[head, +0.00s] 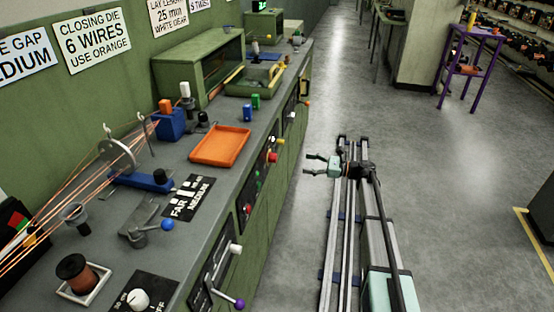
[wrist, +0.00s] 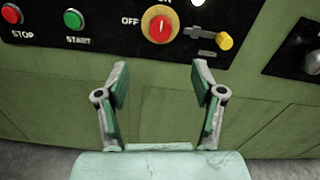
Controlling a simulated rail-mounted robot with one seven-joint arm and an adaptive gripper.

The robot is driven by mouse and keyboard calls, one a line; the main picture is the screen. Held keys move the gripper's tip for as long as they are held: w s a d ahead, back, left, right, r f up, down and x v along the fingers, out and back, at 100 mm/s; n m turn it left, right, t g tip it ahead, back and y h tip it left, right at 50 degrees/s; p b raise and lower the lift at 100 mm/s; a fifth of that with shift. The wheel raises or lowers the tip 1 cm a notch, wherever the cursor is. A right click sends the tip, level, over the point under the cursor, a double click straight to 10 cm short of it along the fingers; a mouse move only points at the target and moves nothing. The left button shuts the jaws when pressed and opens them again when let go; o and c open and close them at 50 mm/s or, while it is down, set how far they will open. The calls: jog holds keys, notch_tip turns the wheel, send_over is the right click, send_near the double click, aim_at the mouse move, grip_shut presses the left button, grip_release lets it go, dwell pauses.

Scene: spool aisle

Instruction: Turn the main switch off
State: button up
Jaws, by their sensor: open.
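The main switch looks to be the red rotary knob on a yellow disc (wrist: 160,26) on a black panel (wrist: 110,28), at the top middle of the wrist view. OFF is printed to its left, and a label above is cut by the frame edge. A white mark on the knob stands about upright, away from OFF. In the head view the red knob (head: 272,157) sticks out of the bench front. My gripper (head: 307,165) is open and empty, to the right of the bench front. In the wrist view my gripper (wrist: 158,70) has its fingers spread below the knob, apart from it.
A yellow lever (wrist: 225,41) sits close right of the knob. A green START button (wrist: 74,19) and a red STOP button (wrist: 12,13) are to its left. The bench top holds an orange tray (head: 219,146). Clear floor lies between bench and rail.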

aim_at(276, 158)
jog(key=a, duration=0.4)
jog(key=w+a, duration=0.1)
jog(key=a, duration=0.4)
jog(key=w+a, duration=0.1)
jog(key=a, duration=0.3)
jog(key=shift+a, duration=0.25)
jog(key=c, duration=1.1)
